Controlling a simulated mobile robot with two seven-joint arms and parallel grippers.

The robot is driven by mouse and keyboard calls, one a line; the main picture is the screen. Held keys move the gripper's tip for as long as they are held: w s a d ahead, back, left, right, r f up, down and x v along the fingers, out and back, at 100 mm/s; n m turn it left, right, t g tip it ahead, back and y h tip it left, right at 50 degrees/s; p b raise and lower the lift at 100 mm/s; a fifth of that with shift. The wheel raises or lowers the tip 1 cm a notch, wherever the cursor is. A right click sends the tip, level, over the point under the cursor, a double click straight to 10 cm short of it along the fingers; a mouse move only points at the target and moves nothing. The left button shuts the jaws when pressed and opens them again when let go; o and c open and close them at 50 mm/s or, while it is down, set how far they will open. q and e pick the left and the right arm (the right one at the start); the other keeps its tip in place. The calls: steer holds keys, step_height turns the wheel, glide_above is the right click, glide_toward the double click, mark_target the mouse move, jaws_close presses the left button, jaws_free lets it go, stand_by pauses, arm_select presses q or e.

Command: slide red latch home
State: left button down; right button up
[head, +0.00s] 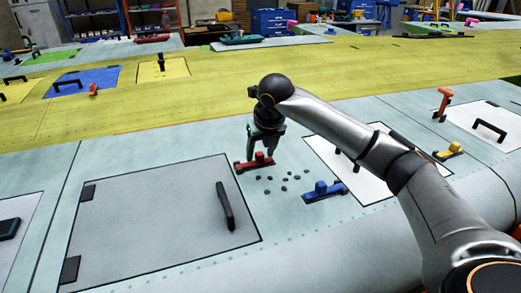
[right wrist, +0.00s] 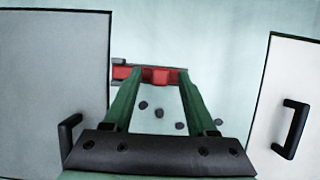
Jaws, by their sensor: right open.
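The red latch (head: 259,161) lies on the pale wing skin at the upper right corner of a grey hatch panel. It is a flat bar with a raised knob. My right gripper (head: 266,152) is over the latch in the head view, pointing down. In the right wrist view the red latch (right wrist: 158,75) shows between and beyond the open green fingers (right wrist: 160,82), with its knob between the fingertips. I cannot tell whether the fingers touch it. My left gripper is in neither view.
A grey hatch panel (head: 160,215) with a black handle (head: 225,206) lies left of the latch. Several dark loose pieces (head: 286,179) lie beside it. A blue latch (head: 325,191), a white panel (head: 335,160) and a yellow latch (head: 449,151) are to the right.

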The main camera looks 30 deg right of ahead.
steer(key=shift+w+f, duration=0.1)
steer(key=shift+f, duration=0.1)
jaws_close()
stand_by(0.4)
steer(key=shift+r, duration=0.1)
stand_by(0.9)
